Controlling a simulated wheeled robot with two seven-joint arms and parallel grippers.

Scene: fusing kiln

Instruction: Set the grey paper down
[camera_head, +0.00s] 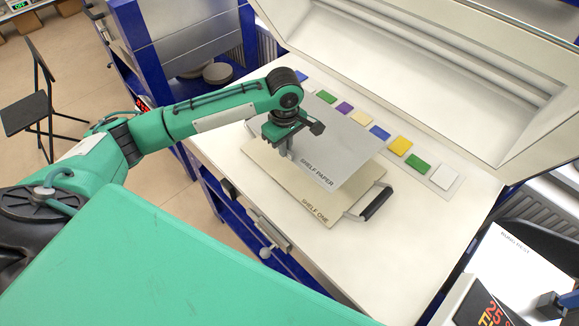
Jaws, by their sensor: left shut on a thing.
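The grey paper (345,150), a thin sheet printed SHELF PAPER, is over the beige board marked SHELF ONE (312,207). My left gripper (289,150) is shut on the paper's left edge. The paper covers much of the board, and a strip of the board shows along its front and left. The paper looks a little above the board, but I cannot tell how large the gap is.
The board lies on the kiln's white bed (345,255) and has a black handle (377,203) at its right. A row of coloured tiles, including a yellow one (400,146), lies behind the paper. The kiln lid (430,80) stands open at the back.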

